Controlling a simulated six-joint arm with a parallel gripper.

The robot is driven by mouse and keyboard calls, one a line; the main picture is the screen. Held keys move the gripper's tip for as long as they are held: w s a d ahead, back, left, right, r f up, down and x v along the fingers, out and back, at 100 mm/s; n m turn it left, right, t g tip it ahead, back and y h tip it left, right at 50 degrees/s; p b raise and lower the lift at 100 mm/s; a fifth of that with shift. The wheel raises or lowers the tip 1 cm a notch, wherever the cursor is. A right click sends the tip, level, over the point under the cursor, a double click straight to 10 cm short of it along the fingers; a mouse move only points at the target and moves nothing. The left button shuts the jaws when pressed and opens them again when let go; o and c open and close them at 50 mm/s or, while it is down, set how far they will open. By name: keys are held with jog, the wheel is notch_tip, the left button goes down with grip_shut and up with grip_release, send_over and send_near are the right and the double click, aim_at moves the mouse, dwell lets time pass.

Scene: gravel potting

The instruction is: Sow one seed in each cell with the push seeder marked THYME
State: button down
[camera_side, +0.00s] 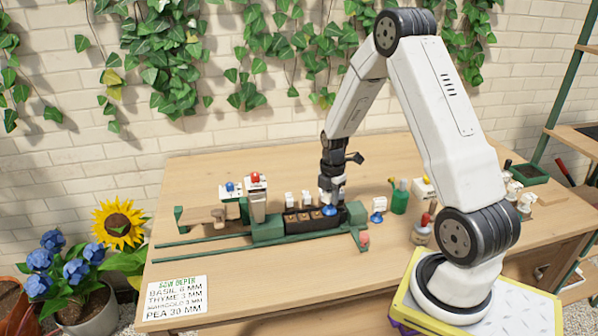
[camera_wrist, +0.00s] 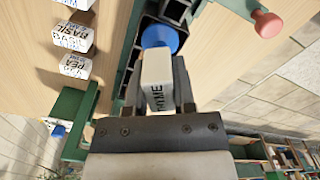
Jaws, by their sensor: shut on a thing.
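My gripper (camera_wrist: 162,82) is shut on the push seeder marked THYME (camera_wrist: 157,85), a white block with a blue round end (camera_wrist: 160,37). In the side view my gripper (camera_side: 332,192) points down at the right end of the dark cell tray (camera_side: 290,222). The seeder's blue end (camera_side: 329,210) is over or on the rightmost part of the tray; I cannot tell if it touches. Brown-filled cells show to its left. In the wrist view the seeder hides what lies under it.
White blocks marked BASIL (camera_wrist: 72,36) and PEA (camera_wrist: 75,65) stand beside the tray. A green rail frame (camera_side: 205,241) with a red knob (camera_side: 364,238) holds the tray. A blue-based white piece (camera_side: 378,209) and a green cup (camera_side: 400,198) stand right. A sign (camera_side: 175,297) lists sowing depths.

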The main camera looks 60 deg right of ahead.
jog(key=shift+r, duration=1.45)
jog(key=shift+s+d, duration=0.1)
